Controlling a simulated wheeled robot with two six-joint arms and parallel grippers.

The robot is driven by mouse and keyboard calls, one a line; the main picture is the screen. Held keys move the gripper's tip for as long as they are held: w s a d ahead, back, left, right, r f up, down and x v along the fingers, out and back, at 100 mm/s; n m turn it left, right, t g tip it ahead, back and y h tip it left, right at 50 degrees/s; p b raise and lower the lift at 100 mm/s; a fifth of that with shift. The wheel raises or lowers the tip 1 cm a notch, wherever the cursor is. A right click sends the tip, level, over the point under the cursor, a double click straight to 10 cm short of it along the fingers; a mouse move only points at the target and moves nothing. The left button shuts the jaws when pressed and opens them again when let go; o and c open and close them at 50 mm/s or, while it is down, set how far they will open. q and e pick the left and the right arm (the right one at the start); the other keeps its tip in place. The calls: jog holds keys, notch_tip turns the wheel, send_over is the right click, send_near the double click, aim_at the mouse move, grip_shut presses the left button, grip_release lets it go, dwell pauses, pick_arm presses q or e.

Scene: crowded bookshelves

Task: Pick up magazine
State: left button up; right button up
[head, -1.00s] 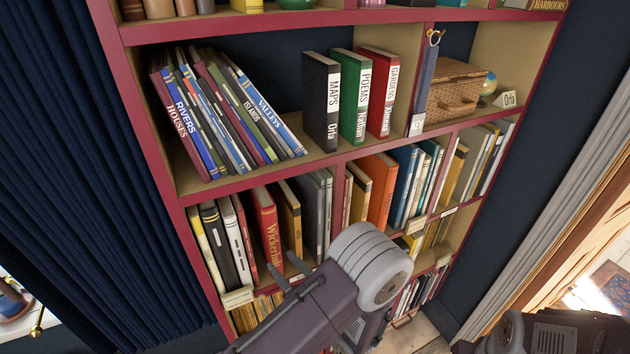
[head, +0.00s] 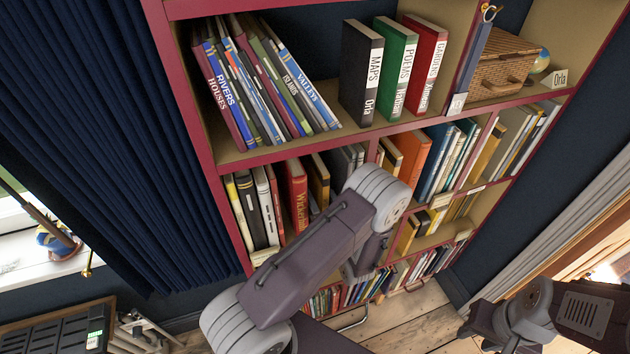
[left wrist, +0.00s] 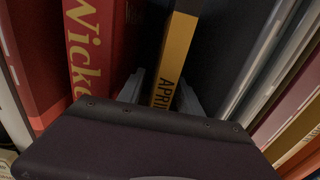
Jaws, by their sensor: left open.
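The magazine (left wrist: 175,60) has a yellow spine with a black band and the letters "APRI" showing. It stands upright in the left wrist view between a red "Wicke..." book (left wrist: 92,45) and a dark grey volume (left wrist: 228,50). My left gripper (left wrist: 160,93) is open, with one finger on each side of the spine's lower part; I cannot tell whether they touch it. In the head view the yellow and black spine (head: 319,175) shows on the middle shelf, its lower part behind my left arm. The left fingers are hidden there.
The red bookcase (head: 240,158) holds tightly packed books beside the magazine. Above are leaning books (head: 262,90), a black "MAPS" book (head: 360,75) and a wicker box (head: 503,65). A blue curtain (head: 80,120) hangs left. Wooden floor (head: 420,310) is open at lower right.

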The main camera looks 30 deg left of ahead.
pick_arm(q)
jog(key=shift+w+a+f, duration=0.1)
jog(key=shift+w+a, duration=0.15)
jog(key=shift+a, duration=0.1)
grip_shut()
dwell(1.2)
